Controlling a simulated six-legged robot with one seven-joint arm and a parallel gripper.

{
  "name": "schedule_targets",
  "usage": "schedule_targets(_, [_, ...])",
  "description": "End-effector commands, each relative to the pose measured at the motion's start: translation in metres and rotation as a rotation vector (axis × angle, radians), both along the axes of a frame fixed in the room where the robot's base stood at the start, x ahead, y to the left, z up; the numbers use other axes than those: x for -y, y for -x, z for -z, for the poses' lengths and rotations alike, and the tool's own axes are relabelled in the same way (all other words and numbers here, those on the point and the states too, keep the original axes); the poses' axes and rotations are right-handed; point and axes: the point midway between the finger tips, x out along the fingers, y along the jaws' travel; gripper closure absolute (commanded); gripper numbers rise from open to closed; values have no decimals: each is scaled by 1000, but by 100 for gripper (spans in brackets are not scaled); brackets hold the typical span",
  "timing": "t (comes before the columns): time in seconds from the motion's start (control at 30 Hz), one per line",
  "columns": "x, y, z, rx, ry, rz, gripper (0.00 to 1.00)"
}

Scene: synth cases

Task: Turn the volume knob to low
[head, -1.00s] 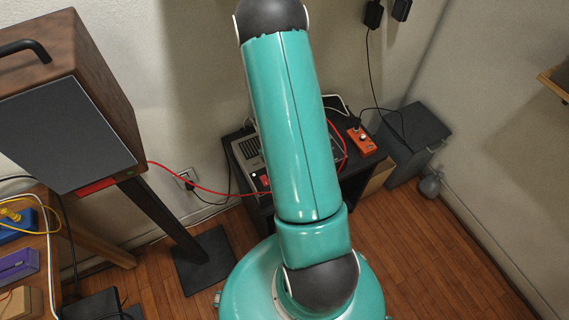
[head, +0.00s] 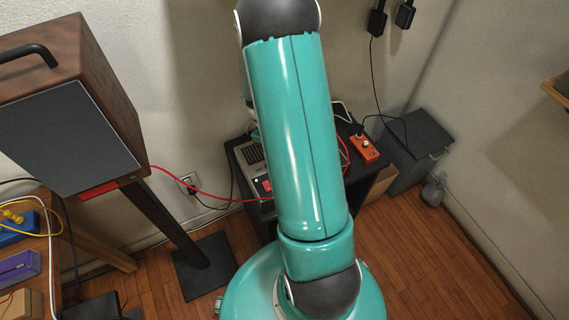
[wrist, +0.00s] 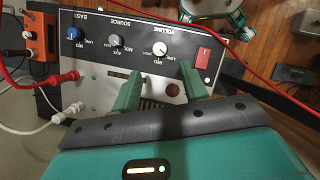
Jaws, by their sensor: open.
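The volume knob (wrist: 160,48) is a small pale knob on the grey panel of a device (wrist: 100,18) in the wrist view. The word VOLUME stands by it, upside down, with LOW printed close to the knob. My gripper (wrist: 162,72) is open, its two green fingers apart over the panel. The knob shows beyond the fingertips, roughly in line with the gap between them. Whether the fingers touch the panel I cannot tell. In the head view my arm hides the knob and my gripper; part of the device (head: 251,154) shows left of the arm.
An orange box (head: 364,149) stands beside the device. A red cable (head: 215,196) runs to it from the left.

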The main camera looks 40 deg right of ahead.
Motion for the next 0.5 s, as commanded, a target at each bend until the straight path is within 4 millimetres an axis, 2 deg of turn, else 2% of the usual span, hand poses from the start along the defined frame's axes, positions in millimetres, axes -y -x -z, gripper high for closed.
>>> schedule_targets(0.1, [-1,-11,-24,4,1,-1,56])
schedule_targets(0.2, [-1,-16,-38,2,2,-1,56])
schedule_targets(0.33, [-2,-20,-49,0,0,0,56])
schedule_targets(0.5, [-3,-21,-52,-1,-1,0,56])
